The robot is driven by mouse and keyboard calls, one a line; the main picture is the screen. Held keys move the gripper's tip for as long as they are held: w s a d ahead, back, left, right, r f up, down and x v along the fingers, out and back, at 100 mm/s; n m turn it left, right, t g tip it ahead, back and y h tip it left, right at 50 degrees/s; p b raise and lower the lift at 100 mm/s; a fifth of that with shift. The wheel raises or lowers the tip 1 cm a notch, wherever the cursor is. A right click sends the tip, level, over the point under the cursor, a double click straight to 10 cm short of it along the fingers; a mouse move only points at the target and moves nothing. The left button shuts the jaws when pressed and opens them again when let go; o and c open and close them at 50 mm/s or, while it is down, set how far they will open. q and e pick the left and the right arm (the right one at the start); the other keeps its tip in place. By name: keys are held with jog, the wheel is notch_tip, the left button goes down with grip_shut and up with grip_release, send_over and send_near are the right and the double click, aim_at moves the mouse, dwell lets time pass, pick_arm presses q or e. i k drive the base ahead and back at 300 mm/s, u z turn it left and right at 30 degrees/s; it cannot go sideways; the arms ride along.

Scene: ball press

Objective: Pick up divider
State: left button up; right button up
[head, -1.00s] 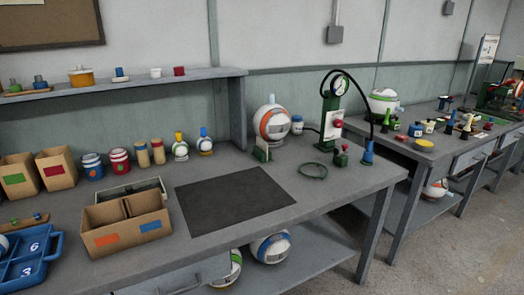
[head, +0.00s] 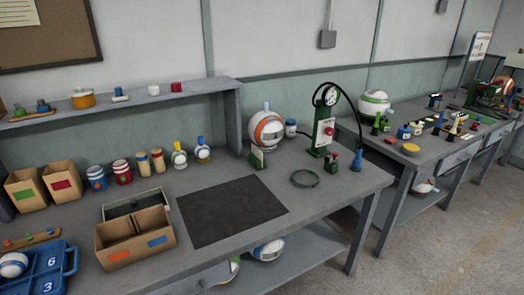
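An open cardboard box (head: 122,256) stands on the near left of the workbench. It has an orange label and a blue label on its front. An upright cardboard divider (head: 132,227) appears to split its inside into two compartments; its lower part is hidden by the box's front wall. A shallow grey-green tray (head: 133,203) lies right behind the box; its contents are hard to make out. Neither of my grippers is in view.
A dark mat (head: 232,211) lies bare right of the box. A blue numbered tray (head: 42,268) is at the lower left. Small cardboard boxes (head: 62,184), jars (head: 122,171) and a striped ball (head: 267,131) line the back. A gauge pump (head: 322,133) stands at the right.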

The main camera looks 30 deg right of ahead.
aim_at(255, 151)
jog(key=z, duration=2.25)
jog(key=i, duration=2.2)
jog(key=u, duration=3.3)
